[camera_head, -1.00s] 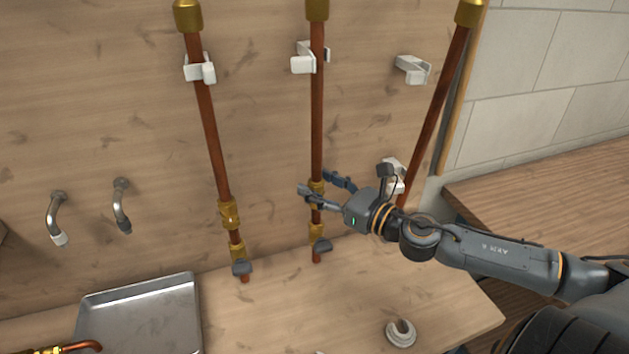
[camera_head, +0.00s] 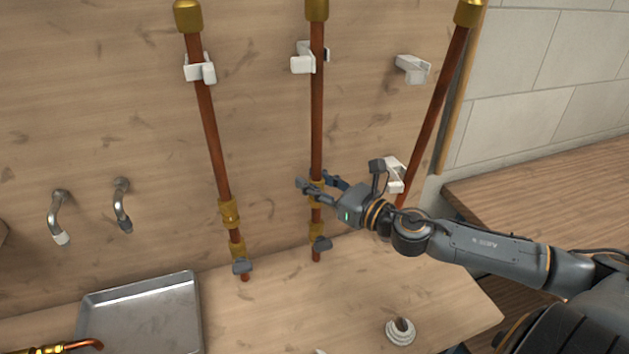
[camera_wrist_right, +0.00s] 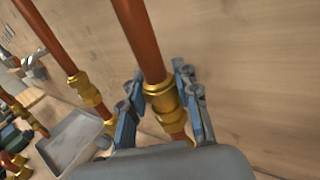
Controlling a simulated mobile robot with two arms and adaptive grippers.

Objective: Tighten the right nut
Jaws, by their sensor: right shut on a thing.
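The right nut is a brass hex nut (camera_wrist_right: 160,92) on the middle copper pipe (camera_head: 317,115), above a brass valve with a grey handle (camera_head: 322,244). My right gripper (camera_head: 315,184) reaches in from the right with one finger on each side of the nut. In the right wrist view its blue-grey fingers (camera_wrist_right: 157,96) are shut on the nut, which they partly hide in the head view. The left copper pipe (camera_head: 210,135) carries a similar brass fitting (camera_head: 229,213) and valve. My left gripper is not in view.
White pipe clips (camera_head: 200,70) are fixed to the wooden wall. A third copper pipe (camera_head: 437,105) slants down behind my right arm. A metal tray (camera_head: 140,315) lies at the lower left, and a round white fitting (camera_head: 400,331) stands on the bench. The bench between them is mostly clear.

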